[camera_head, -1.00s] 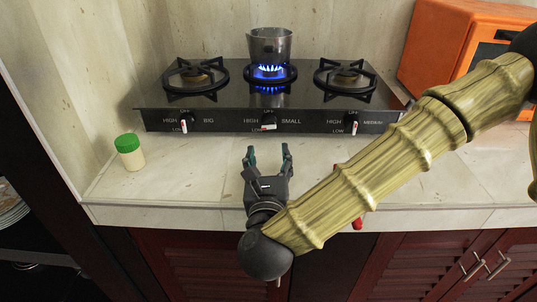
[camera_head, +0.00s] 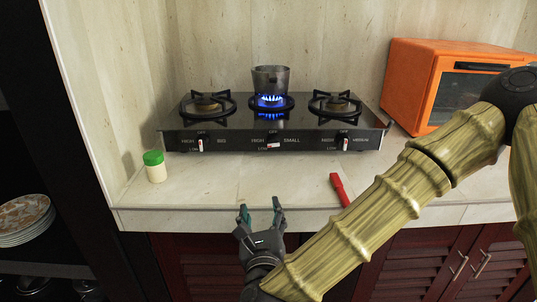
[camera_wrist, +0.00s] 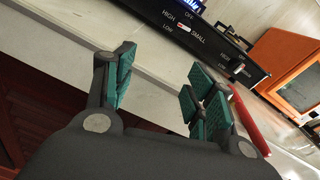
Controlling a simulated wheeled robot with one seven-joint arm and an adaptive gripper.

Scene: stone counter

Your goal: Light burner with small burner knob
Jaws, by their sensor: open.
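The black gas stove (camera_head: 225,140) stands on the stone counter. Its middle burner (camera_head: 270,101) burns with a blue flame under a metal pot (camera_head: 270,78). The small burner knob (camera_head: 272,144), marked SMALL, is at the middle of the front panel, its pointer lying sideways near HIGH. It also shows in the wrist view (camera_wrist: 184,28). My gripper (camera_head: 260,208) is open and empty at the counter's front edge, well apart from the knob. In the wrist view both green-padded fingers (camera_wrist: 160,92) are spread with nothing between them.
The big (camera_head: 201,144) and medium (camera_head: 344,143) knobs flank the small one; their burners show no flame. A red-handled object (camera_head: 339,190) lies right of my gripper. A green-lidded jar (camera_head: 154,166) stands at left, an orange oven (camera_head: 430,85) at right. Counter before the stove is mostly clear.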

